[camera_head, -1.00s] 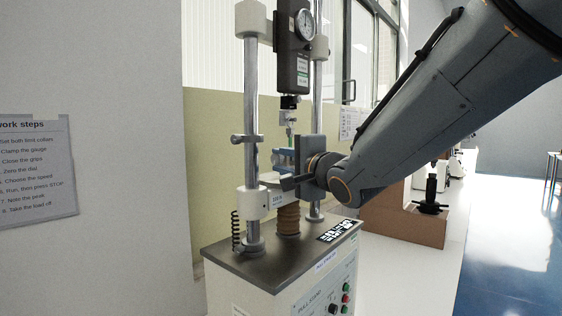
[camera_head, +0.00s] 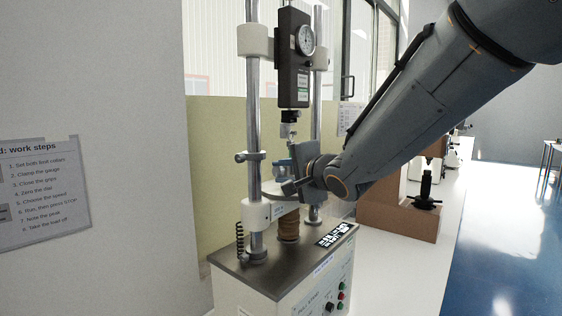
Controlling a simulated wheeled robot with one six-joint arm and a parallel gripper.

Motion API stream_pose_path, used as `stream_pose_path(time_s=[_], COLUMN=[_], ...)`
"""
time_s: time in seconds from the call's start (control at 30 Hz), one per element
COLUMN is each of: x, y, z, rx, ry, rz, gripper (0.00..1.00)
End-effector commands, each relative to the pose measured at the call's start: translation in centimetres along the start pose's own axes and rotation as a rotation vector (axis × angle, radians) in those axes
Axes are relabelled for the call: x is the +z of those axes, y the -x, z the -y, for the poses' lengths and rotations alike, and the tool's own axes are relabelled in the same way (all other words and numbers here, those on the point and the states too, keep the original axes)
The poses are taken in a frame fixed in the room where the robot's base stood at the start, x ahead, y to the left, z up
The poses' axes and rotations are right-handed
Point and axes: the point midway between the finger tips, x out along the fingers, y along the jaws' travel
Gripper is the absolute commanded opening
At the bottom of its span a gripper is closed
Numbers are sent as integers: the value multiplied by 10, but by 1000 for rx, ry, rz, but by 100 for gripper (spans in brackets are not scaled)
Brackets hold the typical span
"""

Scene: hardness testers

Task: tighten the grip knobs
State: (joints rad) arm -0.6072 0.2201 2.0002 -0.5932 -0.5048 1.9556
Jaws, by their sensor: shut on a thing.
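The test stand (camera_head: 283,268) has two upright steel columns and a dark top plate. A dark force gauge with a round dial (camera_head: 305,40) hangs between the columns, with a small grip (camera_head: 289,117) below it. My gripper (camera_head: 287,172) is at the lower grip area between the columns, above the brown ribbed bellows (camera_head: 289,226). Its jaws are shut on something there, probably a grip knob. My gripper's body and a bluish part hide most of the lower grip, so the knob itself is not clear.
A collar with a side knob (camera_head: 250,157) sits on the left column. A coiled spring (camera_head: 240,244) stands at the plate's left. A work-steps sheet (camera_head: 42,190) hangs on the left wall. A brown box stand (camera_head: 400,219) and other devices line the bench to the right.

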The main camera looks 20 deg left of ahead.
Motion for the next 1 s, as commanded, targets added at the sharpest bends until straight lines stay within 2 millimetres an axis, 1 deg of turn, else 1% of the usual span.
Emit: stream_pose_path(time_s=[0.03,0.13,0.33,0.5,0.9,0.93,1.0], x=[1,2,5,4,1,1,0], y=[1,1,0,-1,0,0,0], z=[5,6,6,5,6,6,6], rx=[12,39,131,181,195,195,195], ry=[6,17,56,78,83,83,83], rz=[2,3,15,8,1,1,1], gripper=[2,2,2,2,2,28,39])
